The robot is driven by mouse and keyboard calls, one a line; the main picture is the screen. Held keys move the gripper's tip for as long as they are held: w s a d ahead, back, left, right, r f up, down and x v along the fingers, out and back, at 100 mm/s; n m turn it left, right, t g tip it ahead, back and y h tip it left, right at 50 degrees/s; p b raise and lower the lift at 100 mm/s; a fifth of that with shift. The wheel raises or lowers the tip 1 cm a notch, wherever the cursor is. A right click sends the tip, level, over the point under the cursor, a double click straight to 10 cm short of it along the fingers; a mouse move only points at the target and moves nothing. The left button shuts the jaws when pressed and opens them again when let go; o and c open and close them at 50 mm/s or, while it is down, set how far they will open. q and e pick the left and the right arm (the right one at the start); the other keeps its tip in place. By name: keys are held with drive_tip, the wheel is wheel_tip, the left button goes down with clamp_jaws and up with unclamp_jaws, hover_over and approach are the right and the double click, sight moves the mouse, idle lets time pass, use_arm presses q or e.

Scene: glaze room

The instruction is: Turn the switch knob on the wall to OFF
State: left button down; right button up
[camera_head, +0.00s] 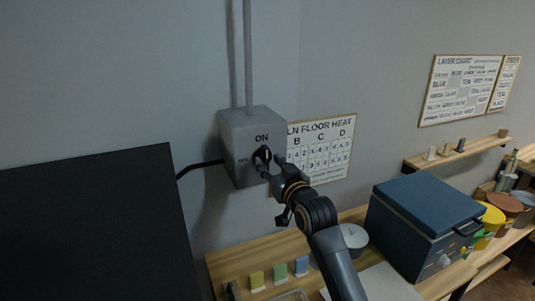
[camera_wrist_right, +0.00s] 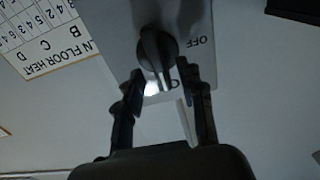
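The grey switch box (camera_head: 247,142) is fixed to the wall, with ON above its black knob (camera_head: 262,156) and a small OFF mark to the left. In the right wrist view, which looks inverted, the knob (camera_wrist_right: 157,55) has its bar roughly upright in the picture. OFF is printed beside it on the right. My right gripper (camera_head: 271,163) is at the box front. Its fingers, seen in the wrist view (camera_wrist_right: 163,88), are spread with the lower end of the knob bar between them. Gaps show on both sides. My left gripper is not in view.
A conduit (camera_head: 248,55) rises from the box and a black cable (camera_head: 200,166) leaves its left side. A floor heat chart (camera_head: 322,150) hangs just right. A dark panel (camera_head: 90,230) fills the lower left. A blue-lidded kiln-like box (camera_head: 425,215) stands on the wooden bench.

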drive_tip(key=shift+p+x, duration=0.3)
drive_tip(key=shift+x, duration=0.95)
clamp_jaws()
